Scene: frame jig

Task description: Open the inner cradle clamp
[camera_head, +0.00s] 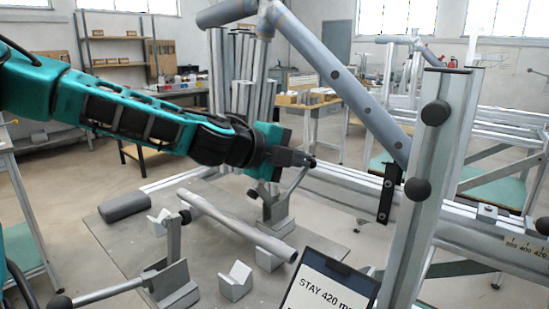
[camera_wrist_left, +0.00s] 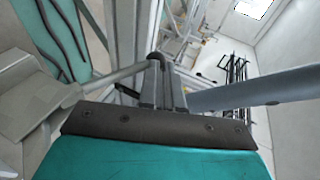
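The cradle clamp (camera_head: 277,208) is a grey block with a thin lever that slants up to the right and ends in a black knob (camera_head: 311,162). My left gripper (camera_head: 301,158) is at the upper end of this lever. In the left wrist view, the fingers (camera_wrist_left: 162,85) are close together around the dark knob (camera_wrist_left: 155,57), and the lever (camera_wrist_left: 112,77) comes in from the left. The clamp's jaw is partly hidden, so I cannot tell how far it is open. My right gripper is in neither view.
A grey tube (camera_head: 238,226) lies slanted over the base plate (camera_head: 125,240). V-blocks (camera_head: 236,283) stand near it. A second clamp (camera_head: 175,285) with a lever is at front left. A sign (camera_head: 325,285) and a thick upright post (camera_head: 430,190) stand at the right.

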